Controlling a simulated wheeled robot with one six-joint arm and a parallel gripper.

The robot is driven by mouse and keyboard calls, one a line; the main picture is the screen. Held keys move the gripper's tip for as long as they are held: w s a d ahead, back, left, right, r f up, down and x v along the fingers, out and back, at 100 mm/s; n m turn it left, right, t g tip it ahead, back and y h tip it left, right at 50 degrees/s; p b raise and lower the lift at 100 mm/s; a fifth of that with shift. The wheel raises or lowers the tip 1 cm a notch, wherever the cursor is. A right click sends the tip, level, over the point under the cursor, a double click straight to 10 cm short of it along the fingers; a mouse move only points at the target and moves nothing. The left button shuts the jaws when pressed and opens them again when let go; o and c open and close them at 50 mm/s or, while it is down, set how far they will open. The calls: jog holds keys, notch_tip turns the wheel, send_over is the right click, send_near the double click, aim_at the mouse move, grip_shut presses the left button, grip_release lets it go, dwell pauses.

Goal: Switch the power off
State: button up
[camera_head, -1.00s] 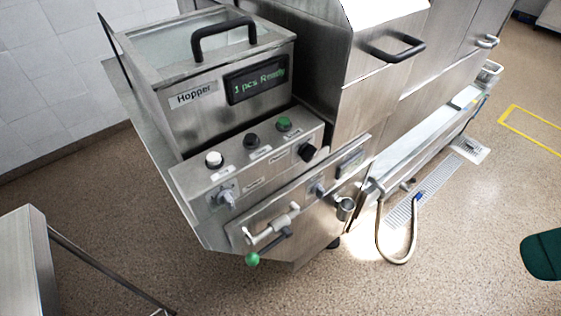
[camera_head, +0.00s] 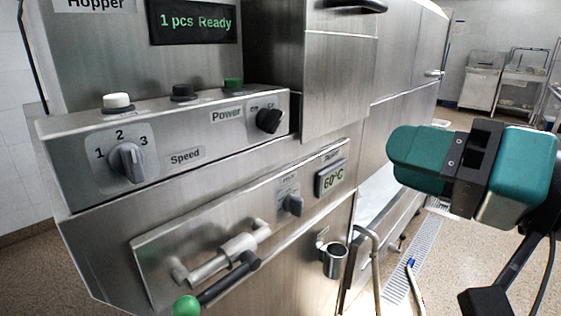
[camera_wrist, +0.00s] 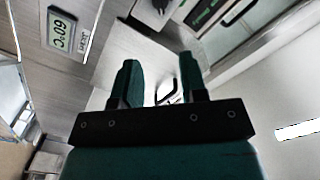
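The power switch is a black rotary knob (camera_head: 269,120) at the right end of the machine's sloping control panel (camera_head: 75,128), beside the printed word Power. Small on/off marks sit above it; I cannot tell surely which one it points to. A dark part at the top edge of the wrist view may be this knob. My gripper (camera_head: 397,157) has teal fingers and is to the right of the knob, in front of the machine and apart from it. In the wrist view my gripper (camera_wrist: 160,68) has its two fingers apart with nothing held between them.
The panel also has a grey Speed knob (camera_head: 126,160) and white (camera_head: 117,102), black (camera_head: 183,92) and green (camera_head: 233,84) buttons. The hopper display (camera_head: 194,22) reads "1 pcs Ready".

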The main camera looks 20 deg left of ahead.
aim_at(278, 122)
jog(key=p+x, duration=1)
jog(key=x, duration=0.6)
jog(key=shift+w+a+r, duration=0.15)
jog(key=shift+w+r, duration=0.05)
jog(key=shift+w, duration=0.05)
jog(key=shift+w+a+f, duration=0.1)
jog(key=shift+w+a, duration=0.1)
jog(key=shift+a, duration=0.25)
grip_shut()
